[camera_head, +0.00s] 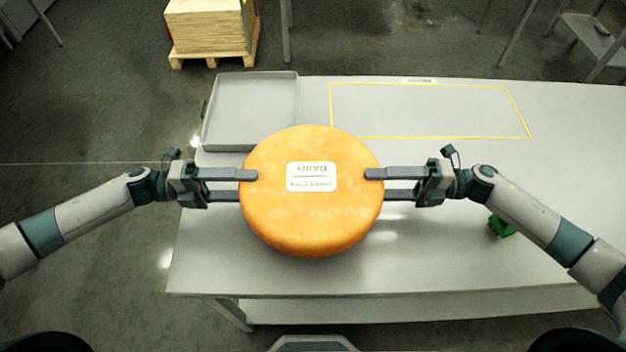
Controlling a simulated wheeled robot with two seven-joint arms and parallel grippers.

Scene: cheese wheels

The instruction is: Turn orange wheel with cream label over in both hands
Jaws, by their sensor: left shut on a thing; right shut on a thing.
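The orange wheel (312,222) is held between my two grippers, above the front part of the table (420,265). Its cream label (312,176) is on the face turned up toward the head camera, and its printing reads upside down. My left gripper (245,184) is shut on the wheel's left edge, with one finger over the top face and one lower at the side. My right gripper (378,184) is shut on the right edge in the same way. The wheel's underside is hidden.
A grey tray (208,125) lies at the table's back left, partly behind the wheel. A yellow outlined rectangle (430,137) marks the bare back of the table. A small green object (502,227) sits beside my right forearm. A pallet of boards (210,28) stands on the floor behind.

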